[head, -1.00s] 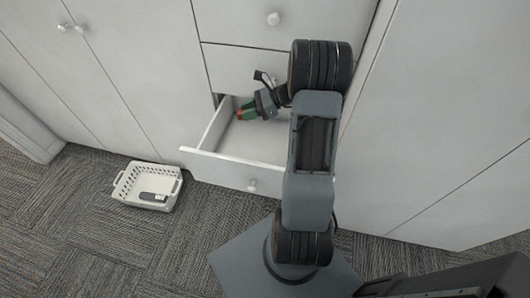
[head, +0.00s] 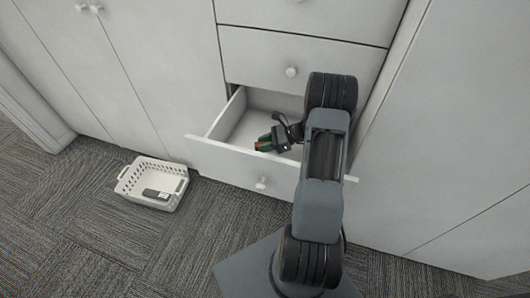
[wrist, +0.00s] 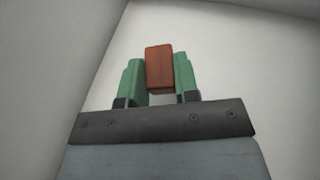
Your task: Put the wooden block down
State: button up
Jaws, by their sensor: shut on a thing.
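The wooden block (wrist: 159,68) is reddish brown and sits between the two green fingers of my gripper (wrist: 158,82) in the wrist view. My gripper is shut on it. Pale drawer surfaces fill the background of the wrist view. I cannot tell whether the block touches the drawer floor.
A white basket (head: 127,177) with a dark and light object (head: 157,194) in it stands on the grey carpet left of the drawer. White cabinet doors and a closed drawer (head: 290,72) rise behind and above. The carpet in front of the basket is clear.

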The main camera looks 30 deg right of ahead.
jog(key=shift+f, duration=2.05)
jog(key=shift+b, duration=0.3)
jog(key=shift+f, duration=0.2)
jog(key=o, duration=0.9)
jog(key=shift+r, duration=0.2)
jog(key=shift+s+d+r, duration=0.1)
jog(key=shift+d+r, duration=0.05)
jog(key=shift+d, duration=0.1)
jog(key=shift+v, duration=3.45)
jog(key=shift+r, duration=0.1)
